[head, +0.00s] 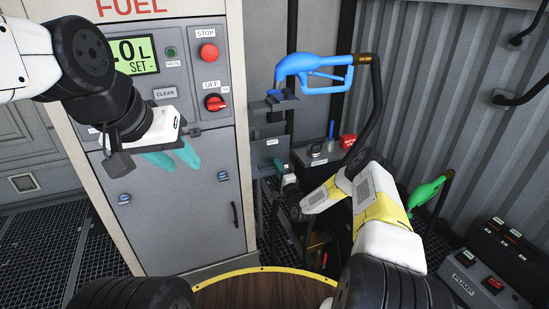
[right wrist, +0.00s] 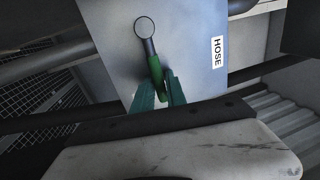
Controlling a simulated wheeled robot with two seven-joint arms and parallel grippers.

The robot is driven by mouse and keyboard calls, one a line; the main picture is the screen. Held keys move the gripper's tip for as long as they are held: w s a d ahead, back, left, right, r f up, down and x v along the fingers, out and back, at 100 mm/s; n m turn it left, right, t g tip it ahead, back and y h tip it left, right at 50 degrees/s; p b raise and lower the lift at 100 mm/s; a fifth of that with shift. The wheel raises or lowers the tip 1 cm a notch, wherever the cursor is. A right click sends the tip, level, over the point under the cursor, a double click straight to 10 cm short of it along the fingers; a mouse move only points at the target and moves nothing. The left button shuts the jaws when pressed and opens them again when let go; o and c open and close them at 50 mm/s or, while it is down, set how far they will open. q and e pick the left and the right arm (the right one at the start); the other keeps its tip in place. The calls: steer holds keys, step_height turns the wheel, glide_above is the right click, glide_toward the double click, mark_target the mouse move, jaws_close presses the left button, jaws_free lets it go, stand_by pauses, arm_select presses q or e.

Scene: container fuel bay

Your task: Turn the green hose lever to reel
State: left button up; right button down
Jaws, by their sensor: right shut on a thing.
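The green hose lever (right wrist: 154,68) shows in the right wrist view. It hangs from a round pivot on a pale grey panel (right wrist: 190,50) marked HOSE. My right gripper (right wrist: 160,92) is shut on the lever's lower green part, with a teal finger on each side. In the head view my right gripper (head: 282,166) is at the grey post beside the fuel cabinet, and I cannot make out the lever there. My left gripper (head: 184,163) is open and empty in front of the cabinet, its fingertips apart.
The fuel cabinet (head: 180,220) has a red stop button (head: 208,53) and an off knob (head: 215,102). A blue nozzle (head: 312,72) with a black hose sits above my right gripper. A green nozzle (head: 425,192) and a pump box (head: 480,275) are at the right.

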steer(key=shift+a, duration=0.15)
steer(key=c, duration=1.3)
jaws_free()
steer(key=shift+c, duration=0.2)
steer(key=shift+s, duration=0.1)
steer(key=v, duration=0.7)
steer(key=shift+s, duration=0.35)
steer(key=shift+f, duration=0.1)
